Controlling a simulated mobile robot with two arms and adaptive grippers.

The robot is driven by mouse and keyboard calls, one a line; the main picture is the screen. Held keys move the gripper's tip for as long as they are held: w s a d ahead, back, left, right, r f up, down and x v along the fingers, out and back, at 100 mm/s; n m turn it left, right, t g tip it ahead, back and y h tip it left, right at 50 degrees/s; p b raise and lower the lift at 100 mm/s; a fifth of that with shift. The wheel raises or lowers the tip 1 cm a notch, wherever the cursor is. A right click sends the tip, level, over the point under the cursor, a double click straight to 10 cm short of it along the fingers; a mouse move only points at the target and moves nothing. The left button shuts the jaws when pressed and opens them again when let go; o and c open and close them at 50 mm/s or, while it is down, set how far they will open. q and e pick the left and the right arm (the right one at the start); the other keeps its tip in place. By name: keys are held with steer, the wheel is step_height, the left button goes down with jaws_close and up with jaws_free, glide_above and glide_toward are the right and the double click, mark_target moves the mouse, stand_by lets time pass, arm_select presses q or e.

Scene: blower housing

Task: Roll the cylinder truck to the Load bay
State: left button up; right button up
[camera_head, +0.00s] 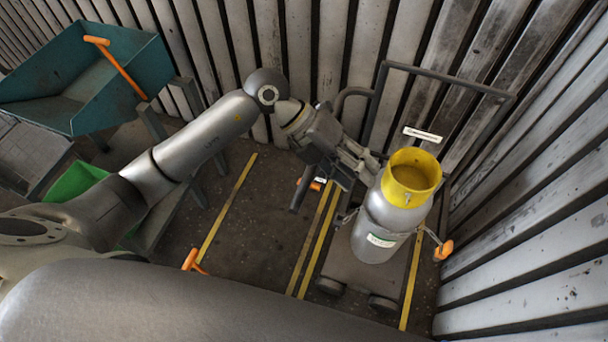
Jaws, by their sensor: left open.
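The cylinder truck (345,268) stands at the right between yellow floor lines, close to the ribbed wall. It has a low grey deck, dark wheels and a tall dark handle frame at the back. A silver cylinder (378,222) with a yellow collar stands upright on it. My left gripper (368,170) is open, at the left side of the cylinder's yellow collar, in front of the handle frame. I cannot tell whether its fingers touch the cylinder or the truck. No marking that I can read names the Load bay. My right gripper is not in view.
A yellow-lined floor strip (250,235) left of the truck is clear. Orange handles (193,261) stand near the floor lines. A teal hopper (120,85) and a green bin (75,180) are at the left. Ribbed walls (540,215) close the back and right.

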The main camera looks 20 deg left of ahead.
mark_target(304, 180)
arm_select(q)
steer(key=w+a+f+y, duration=0.25)
steer(key=a+y, duration=0.45)
steer(key=a, duration=0.6)
steer(key=shift+n+y, duration=0.3)
steer(key=shift+n, duration=0.1)
steer(key=f+p, duration=0.1)
steer(key=f, duration=0.2)
steer(key=d+f+p, duration=0.1)
steer(key=f, duration=0.2)
steer(key=f+p, duration=0.1)
steer(key=f, duration=0.2)
steer(key=shift+w+d+f, duration=0.1)
steer(key=shift+d+f, duration=0.05)
steer(key=shift+d, duration=0.2)
steer(key=shift+d+f+t, duration=0.1)
steer(key=shift+f+t, duration=0.2)
steer(key=shift+f, duration=0.3)
jaws_close()
